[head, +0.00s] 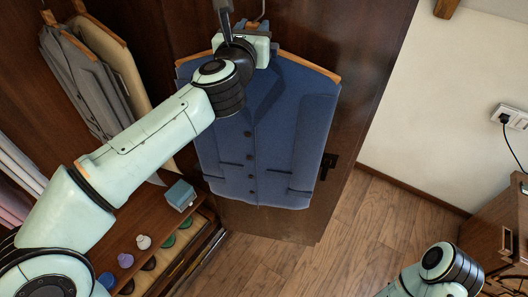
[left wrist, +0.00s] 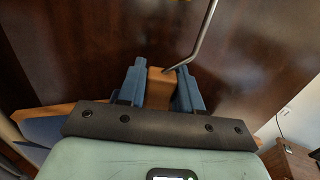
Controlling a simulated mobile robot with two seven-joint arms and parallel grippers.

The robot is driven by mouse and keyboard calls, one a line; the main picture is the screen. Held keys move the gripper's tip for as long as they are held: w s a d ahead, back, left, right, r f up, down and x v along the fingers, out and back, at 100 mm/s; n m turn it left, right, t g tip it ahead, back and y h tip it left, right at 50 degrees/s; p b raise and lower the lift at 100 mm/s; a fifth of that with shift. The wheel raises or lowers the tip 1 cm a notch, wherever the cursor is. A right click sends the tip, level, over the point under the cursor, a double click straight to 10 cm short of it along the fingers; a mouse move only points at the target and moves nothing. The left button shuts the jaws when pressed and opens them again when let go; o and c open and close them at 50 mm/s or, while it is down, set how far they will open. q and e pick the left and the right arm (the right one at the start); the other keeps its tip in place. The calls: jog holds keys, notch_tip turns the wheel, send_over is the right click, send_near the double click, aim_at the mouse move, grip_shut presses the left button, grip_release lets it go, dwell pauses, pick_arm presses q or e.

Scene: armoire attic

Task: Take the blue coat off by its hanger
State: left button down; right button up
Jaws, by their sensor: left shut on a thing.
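The blue coat (head: 265,135) hangs upright with its buttoned front in view, in front of a dark brown wooden door panel. Its wooden hanger (head: 310,64) shows at both shoulders. My left gripper (head: 262,38) is at the hanger's neck, above the collar. In the left wrist view, the blue fingers of my left gripper (left wrist: 160,88) are shut on the hanger's wooden block (left wrist: 159,90). The metal hook (left wrist: 205,38) rises from the block and leaves the frame, so its upper end is hidden. My right arm shows at the lower right, its gripper out of view.
Grey and beige garments (head: 88,85) hang at the left inside the armoire. A low shelf (head: 150,215) below holds a teal box (head: 180,195) and small coloured items. A wooden cabinet (head: 500,222) stands at the right. The floor (head: 350,240) between is clear.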

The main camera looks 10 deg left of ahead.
pick_arm(q)
jog(key=shift+f, duration=0.15)
jog(key=c, duration=0.7)
grip_release()
jog(key=shift+w+d, duration=0.1)
jog(key=shift+f, duration=0.2)
jog(key=shift+s, duration=0.55)
jog(key=s+b, duration=0.1)
jog(key=s, duration=0.3)
jog(key=s+b, duration=0.1)
jog(key=s, duration=0.7)
jog(key=shift+s+d+r+b, duration=0.15)
jog(key=shift+s+d+b, duration=0.1)
jog(key=shift+b, duration=0.15)
pick_arm(e)
jog(key=s+f, duration=0.2)
jog(key=f, duration=0.1)
jog(key=shift+f, duration=0.2)
pick_arm(q)
jog(key=shift+w, duration=0.1)
